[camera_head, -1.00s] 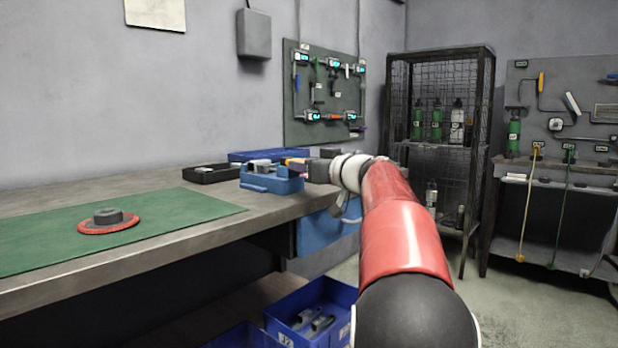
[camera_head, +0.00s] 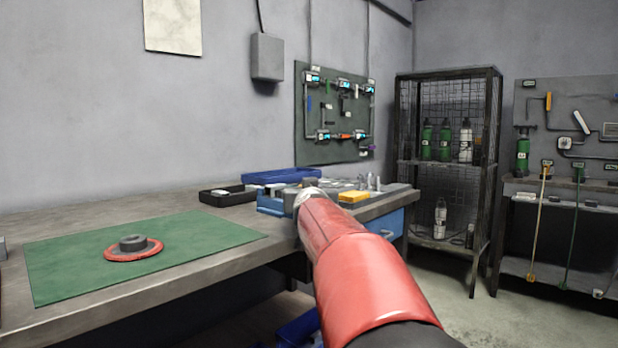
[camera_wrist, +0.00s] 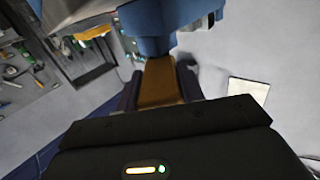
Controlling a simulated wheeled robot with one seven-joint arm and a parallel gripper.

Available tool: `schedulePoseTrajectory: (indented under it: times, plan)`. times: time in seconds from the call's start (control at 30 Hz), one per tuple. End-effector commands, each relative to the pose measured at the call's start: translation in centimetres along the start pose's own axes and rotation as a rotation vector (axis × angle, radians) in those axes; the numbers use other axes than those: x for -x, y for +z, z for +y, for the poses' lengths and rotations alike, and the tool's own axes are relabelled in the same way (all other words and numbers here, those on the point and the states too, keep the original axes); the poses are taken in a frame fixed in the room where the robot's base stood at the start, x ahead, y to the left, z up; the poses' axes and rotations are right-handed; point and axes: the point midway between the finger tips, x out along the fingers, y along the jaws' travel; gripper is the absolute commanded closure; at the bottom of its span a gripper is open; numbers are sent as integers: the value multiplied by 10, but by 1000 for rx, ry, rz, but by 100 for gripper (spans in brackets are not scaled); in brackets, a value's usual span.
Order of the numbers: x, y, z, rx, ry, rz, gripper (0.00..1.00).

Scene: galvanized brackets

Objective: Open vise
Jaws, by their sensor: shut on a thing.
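My gripper (camera_wrist: 160,72) shows in the wrist view, its two dark fingers closed on the sides of an orange-yellow piece (camera_wrist: 160,88). The far end of this piece meets a blue body (camera_wrist: 160,22) at the top of the view. It may be part of the vise, but I cannot tell for sure. In the head view my red arm reaches forward to the bench and hides my gripper and what it holds. A blue object (camera_head: 270,204) with grey parts stands beside the arm's end, partly covered. I cannot make out the vise jaws.
The bench (camera_head: 150,285) carries a green mat (camera_head: 60,262) with a red-rimmed disc (camera_head: 133,248). A black tray (camera_head: 228,196), a blue bin (camera_head: 290,176) and a yellow item (camera_head: 353,197) lie near the arm's end. A wire rack (camera_head: 450,170) stands beyond on the floor.

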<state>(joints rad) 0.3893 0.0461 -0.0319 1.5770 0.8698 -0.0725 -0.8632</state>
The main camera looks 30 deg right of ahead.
Motion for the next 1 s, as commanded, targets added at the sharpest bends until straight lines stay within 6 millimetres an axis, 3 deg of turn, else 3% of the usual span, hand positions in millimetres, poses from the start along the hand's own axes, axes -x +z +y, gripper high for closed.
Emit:
schedulePoseTrajectory:
  times: [0.7, 0.73, 0.87, 1.0]
  plan:
    - [1, 1, -3, 5, 39, 4, 100]
    - [1, 1, -3, 5, 39, 4, 58]
    - [1, 1, -3, 5, 39, 4, 41]
    - [2, 0, -3, 4, 39, 5, 40]
